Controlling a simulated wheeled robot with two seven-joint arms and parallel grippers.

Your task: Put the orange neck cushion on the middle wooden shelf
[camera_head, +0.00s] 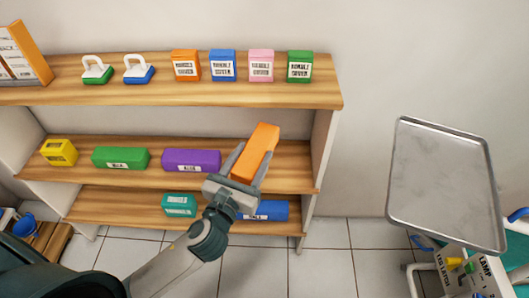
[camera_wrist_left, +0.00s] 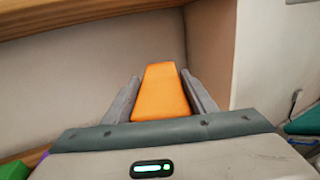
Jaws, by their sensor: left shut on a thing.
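The orange neck cushion (camera_head: 257,150) is an orange block held between the fingers of my left gripper (camera_head: 249,162), which is shut on it. It also shows in the left wrist view (camera_wrist_left: 161,92), between both fingers (camera_wrist_left: 161,98). The cushion is tilted in the head view, in front of or over the right part of the middle wooden shelf (camera_head: 290,165); I cannot tell whether it touches the shelf. On that shelf, a purple block (camera_head: 190,161), a green block (camera_head: 120,158) and a yellow block (camera_head: 59,152) stand to the left. My right gripper is not in view.
The top shelf (camera_head: 210,94) holds several small boxes and two white-handled items. The lower shelf holds a teal block (camera_head: 179,205) and a blue block (camera_head: 268,210), partly hidden by my gripper. The shelf's right side panel (camera_head: 322,145) is close. A metal tray (camera_head: 440,185) stands at right.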

